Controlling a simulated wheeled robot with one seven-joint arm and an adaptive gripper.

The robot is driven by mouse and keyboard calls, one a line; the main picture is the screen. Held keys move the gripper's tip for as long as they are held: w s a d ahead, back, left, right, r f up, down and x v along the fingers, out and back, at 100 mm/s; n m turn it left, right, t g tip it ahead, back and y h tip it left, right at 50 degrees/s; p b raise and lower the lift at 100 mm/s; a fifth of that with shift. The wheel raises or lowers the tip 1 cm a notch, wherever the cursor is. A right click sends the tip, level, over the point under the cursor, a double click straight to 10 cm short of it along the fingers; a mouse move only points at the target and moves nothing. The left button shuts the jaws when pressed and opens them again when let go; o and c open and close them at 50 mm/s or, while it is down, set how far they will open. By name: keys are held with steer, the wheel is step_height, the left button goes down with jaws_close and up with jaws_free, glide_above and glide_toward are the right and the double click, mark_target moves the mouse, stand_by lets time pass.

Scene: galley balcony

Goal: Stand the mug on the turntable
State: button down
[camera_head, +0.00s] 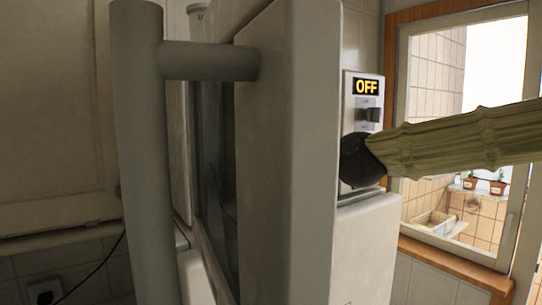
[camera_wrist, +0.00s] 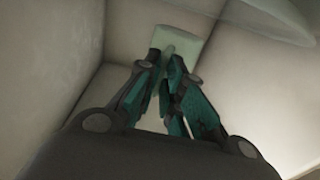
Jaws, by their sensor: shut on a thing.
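In the wrist view my gripper (camera_wrist: 165,75) is inside a pale, boxy interior, its fingers close together on a small pale green thing, which I take to be the mug (camera_wrist: 185,47). Only part of the mug shows beyond the fingertips; whether it is upright or touches a surface I cannot tell. A pale, see-through curved edge at the upper right looks like the turntable (camera_wrist: 275,18). The mug appears beside or partly under that edge in the picture; contact is unclear. In the head view the gripper, mug and turntable are hidden behind the microwave door.
The open microwave door (camera_head: 285,160) and its thick handle (camera_head: 145,150) fill the middle of the head view. A panel reading OFF (camera_head: 366,87) is behind it. Pale interior walls (camera_wrist: 45,60) stand close around the gripper. A window (camera_head: 460,140) is at the right.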

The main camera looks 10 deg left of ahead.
steer(key=shift+f+p, duration=0.9)
steer(key=shift+f, duration=0.7)
steer(key=shift+f, duration=0.2)
steer(key=c, duration=1.5)
jaws_free()
steer(key=shift+c, duration=0.2)
steer(key=shift+r, duration=0.15)
steer(key=b+v, duration=0.4)
steer(key=v, duration=0.8)
steer(key=shift+b, duration=0.35)
